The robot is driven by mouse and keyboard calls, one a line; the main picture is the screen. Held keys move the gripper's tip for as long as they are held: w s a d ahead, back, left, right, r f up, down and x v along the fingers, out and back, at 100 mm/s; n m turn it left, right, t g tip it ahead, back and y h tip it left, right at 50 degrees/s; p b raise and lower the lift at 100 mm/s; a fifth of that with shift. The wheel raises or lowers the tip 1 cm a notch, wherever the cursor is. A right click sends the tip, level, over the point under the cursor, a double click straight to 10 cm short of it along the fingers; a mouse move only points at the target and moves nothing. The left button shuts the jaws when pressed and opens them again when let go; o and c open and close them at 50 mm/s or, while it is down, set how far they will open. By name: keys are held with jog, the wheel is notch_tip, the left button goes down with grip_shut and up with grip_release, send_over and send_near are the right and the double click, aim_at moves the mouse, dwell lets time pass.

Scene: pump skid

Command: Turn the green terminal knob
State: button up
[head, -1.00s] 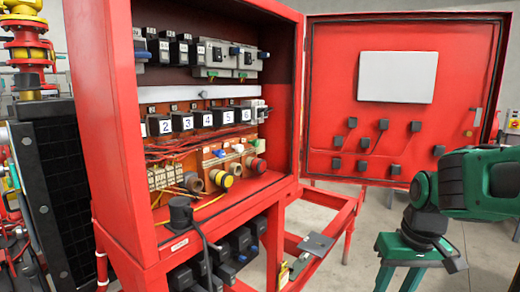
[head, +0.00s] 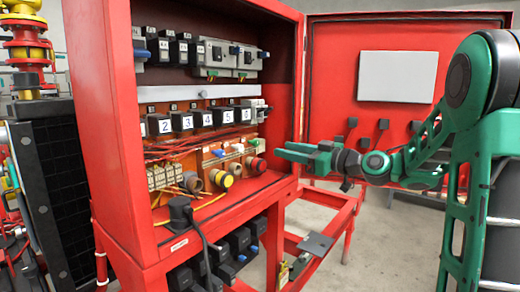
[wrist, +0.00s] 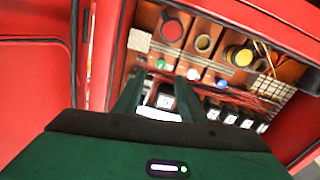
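The green terminal knob (wrist: 161,63) is a small round green spot in the wrist view, on the orange panel below the large red button (wrist: 171,30). In the wrist view it lies just beyond the tips of my gripper (wrist: 158,84), between their lines. The two fingers are apart with nothing held between them. In the head view my gripper (head: 281,152) points left at the right side of the open cabinet, by the red button (head: 257,165).
The red cabinet (head: 115,130) frames the panel, with its door (head: 335,90) open at right. A white knob (wrist: 193,73) and a blue knob (wrist: 220,84) sit beside the green one. A yellow button (head: 224,179) and numbered black blocks (head: 182,122) are near.

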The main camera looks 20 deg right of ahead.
aim_at(258, 145)
jog(key=x, duration=1)
jog(key=shift+a, duration=0.15)
jog(key=shift+s, duration=0.1)
